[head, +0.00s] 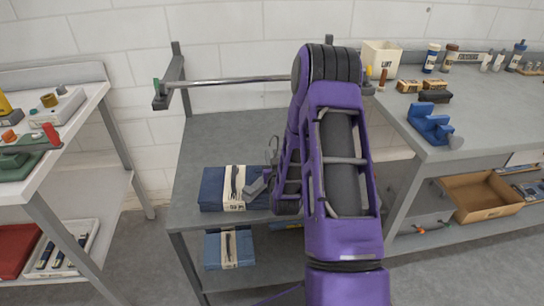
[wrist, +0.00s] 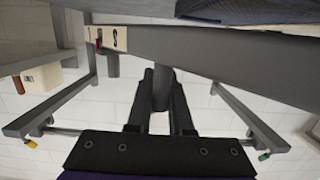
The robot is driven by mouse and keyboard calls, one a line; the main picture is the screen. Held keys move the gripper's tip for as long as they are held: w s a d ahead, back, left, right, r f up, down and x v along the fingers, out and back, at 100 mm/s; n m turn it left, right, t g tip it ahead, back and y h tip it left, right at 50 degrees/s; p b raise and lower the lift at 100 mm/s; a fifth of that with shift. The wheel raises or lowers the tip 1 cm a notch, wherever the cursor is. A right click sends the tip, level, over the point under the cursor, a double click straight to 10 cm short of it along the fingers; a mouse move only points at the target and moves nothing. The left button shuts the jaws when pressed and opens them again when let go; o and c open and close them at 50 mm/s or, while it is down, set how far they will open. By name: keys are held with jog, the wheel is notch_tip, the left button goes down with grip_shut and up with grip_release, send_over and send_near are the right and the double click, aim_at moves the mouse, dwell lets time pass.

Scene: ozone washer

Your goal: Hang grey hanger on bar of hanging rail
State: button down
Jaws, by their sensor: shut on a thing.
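The hanging rail's thin metal bar (head: 228,81) runs across the back above the grey table, between two side brackets; my arm hides its right part. My gripper (head: 268,187) is low in front of the bar, over the table, partly hidden by my arm. It holds the grey hanger (head: 256,187), whose hook (head: 272,150) shows above it, below the bar. In the wrist view, which looks upside down, my gripper (wrist: 160,90) is shut around the hanger's neck, and a wide grey piece (wrist: 220,58), apparently the hanger's body, crosses the picture. The hook is hidden there.
Folded blue clothes (head: 214,189) lie on the grey table (head: 215,135) near my gripper; another stack (head: 216,249) lies below. A bench (head: 60,135) stands left.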

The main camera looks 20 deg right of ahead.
jog(key=shift+f+b, duration=0.3)
jog(key=shift+b, duration=0.1)
jog(key=shift+f+b, duration=0.3)
jog(key=shift+b, duration=0.15)
jog(key=c, duration=0.8)
grip_release()
jog(key=v, duration=0.4)
jog(key=p+v, duration=0.1)
jog(key=v, duration=0.3)
jog(key=r+v, duration=0.1)
jog(key=v, duration=0.3)
jog(key=shift+r+p, duration=0.1)
jog(key=shift+p, duration=0.25)
jog(key=shift+c, duration=0.4)
